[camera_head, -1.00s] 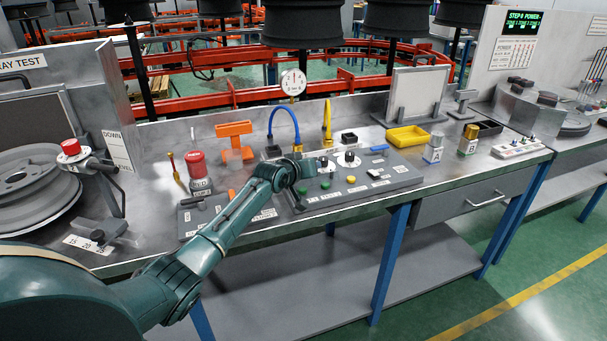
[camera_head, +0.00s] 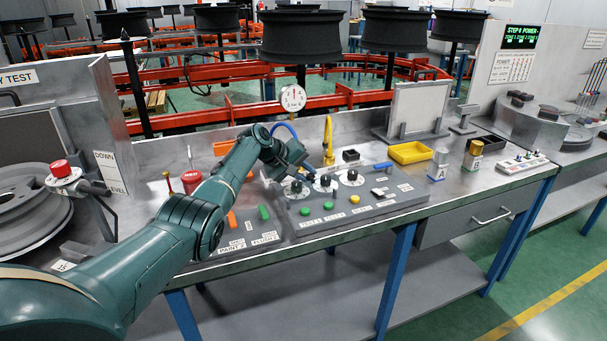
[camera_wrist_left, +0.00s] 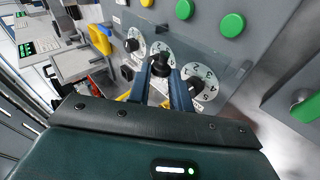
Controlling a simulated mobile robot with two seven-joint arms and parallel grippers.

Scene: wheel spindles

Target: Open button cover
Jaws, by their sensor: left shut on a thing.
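The grey control panel (camera_head: 345,212) lies on the bench, with three white dials, black knobs and green and yellow buttons. I cannot make out which part is the button cover. My left gripper (camera_head: 310,171) is over the dials at the panel's back. In the left wrist view its two blue-grey fingers (camera_wrist_left: 160,76) stand on either side of the black knob (camera_wrist_left: 160,64) of the middle dial, shut on it. A red button (camera_head: 191,181) is partly behind my left arm. My right gripper is not in view.
A yellow bin (camera_head: 410,152) is to the right. A red knob (camera_head: 62,168) is on the left stand.

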